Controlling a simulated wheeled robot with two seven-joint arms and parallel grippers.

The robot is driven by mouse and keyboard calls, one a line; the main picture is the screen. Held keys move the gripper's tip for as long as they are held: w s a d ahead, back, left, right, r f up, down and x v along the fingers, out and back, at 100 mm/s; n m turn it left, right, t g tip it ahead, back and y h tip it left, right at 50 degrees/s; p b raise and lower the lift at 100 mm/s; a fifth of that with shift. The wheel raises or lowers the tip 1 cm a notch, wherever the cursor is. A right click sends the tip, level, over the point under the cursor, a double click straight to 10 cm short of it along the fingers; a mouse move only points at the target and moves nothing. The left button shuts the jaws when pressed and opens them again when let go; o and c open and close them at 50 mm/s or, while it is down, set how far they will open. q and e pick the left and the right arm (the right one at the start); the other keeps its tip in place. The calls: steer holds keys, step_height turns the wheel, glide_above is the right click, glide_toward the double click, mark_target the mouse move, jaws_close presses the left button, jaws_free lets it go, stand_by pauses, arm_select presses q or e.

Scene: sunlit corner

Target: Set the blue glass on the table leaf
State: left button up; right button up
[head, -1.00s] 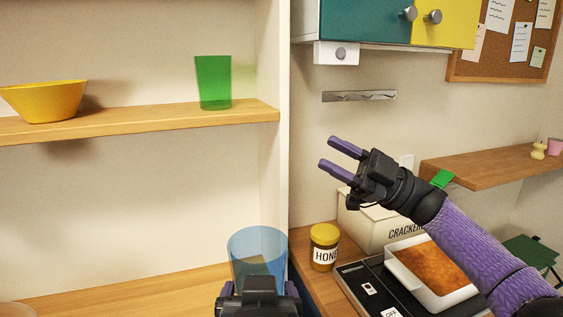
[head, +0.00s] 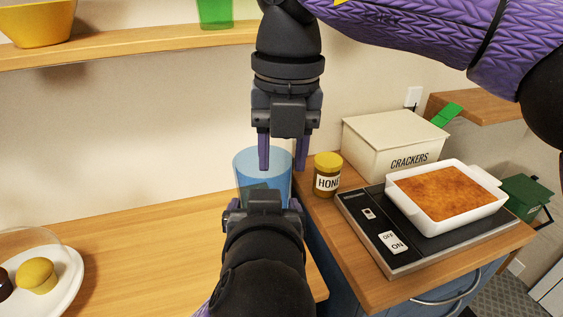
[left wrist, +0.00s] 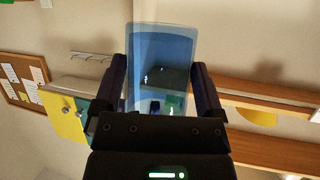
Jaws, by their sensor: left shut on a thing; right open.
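The blue glass (head: 262,170) is tall, clear and upright in the head view, held in my left gripper (head: 264,203). In the left wrist view the glass (left wrist: 160,65) sits between the two fingers of the left gripper (left wrist: 161,85). My right gripper (head: 282,163) is open and points down, its fingers at the glass's rim in the picture; I cannot tell whether they touch it. A wooden surface (head: 150,240) lies below the glass, and a wooden board (head: 480,107) juts from the wall at right. I cannot tell which is the table leaf.
A honey jar (head: 327,174), a crackers box (head: 395,143) and a white baking dish (head: 452,222) on a black hob (head: 392,250) stand to the right. A plate with muffins (head: 62,290) is at lower left. A green cup (head: 215,12) and yellow bowl (head: 38,22) are on the upper shelf.

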step_height(320, 180, down, 3)
steer(key=shift+a+f, duration=0.1)
steer(key=shift+f, duration=0.1)
steer(key=shift+c, duration=0.2)
jaws_close()
steer(key=shift+a, duration=0.1)
steer(key=shift+s+a, duration=0.1)
steer(key=shift+c, duration=0.2)
jaws_free()
steer(key=shift+o, duration=0.4)
